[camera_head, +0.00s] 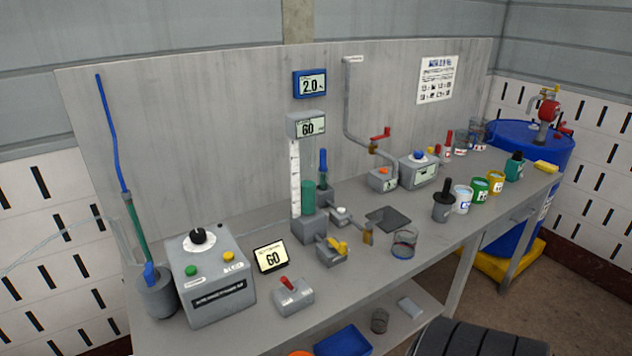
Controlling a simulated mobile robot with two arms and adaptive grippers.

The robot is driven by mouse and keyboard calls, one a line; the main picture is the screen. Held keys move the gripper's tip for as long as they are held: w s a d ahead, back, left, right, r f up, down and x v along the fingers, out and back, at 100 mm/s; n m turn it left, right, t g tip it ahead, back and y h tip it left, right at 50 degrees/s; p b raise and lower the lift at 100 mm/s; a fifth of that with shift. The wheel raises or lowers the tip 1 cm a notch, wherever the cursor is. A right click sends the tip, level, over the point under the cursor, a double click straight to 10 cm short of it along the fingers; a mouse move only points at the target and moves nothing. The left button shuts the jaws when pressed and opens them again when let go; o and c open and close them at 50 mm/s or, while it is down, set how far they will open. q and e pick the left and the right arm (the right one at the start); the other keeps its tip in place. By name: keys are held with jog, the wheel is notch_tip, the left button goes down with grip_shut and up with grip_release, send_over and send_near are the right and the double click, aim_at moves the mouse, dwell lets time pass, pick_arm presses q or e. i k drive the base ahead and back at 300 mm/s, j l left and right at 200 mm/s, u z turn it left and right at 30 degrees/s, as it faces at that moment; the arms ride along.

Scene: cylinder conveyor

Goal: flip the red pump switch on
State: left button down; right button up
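The red pump switch (287,282) is a small red lever on a grey box (293,298) near the front edge of the workbench. The lever leans up and to the left. I cannot tell from this view whether that position is on or off. Neither of my grippers is in the head view.
The bench (220,337) holds a grey control box (209,279) with a black knob, left of the switch. A display reading 60 (270,257) stands behind it. Free space lies in front of the switch.

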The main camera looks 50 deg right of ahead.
aim_at(291, 288)
jog(key=z, duration=1.45)
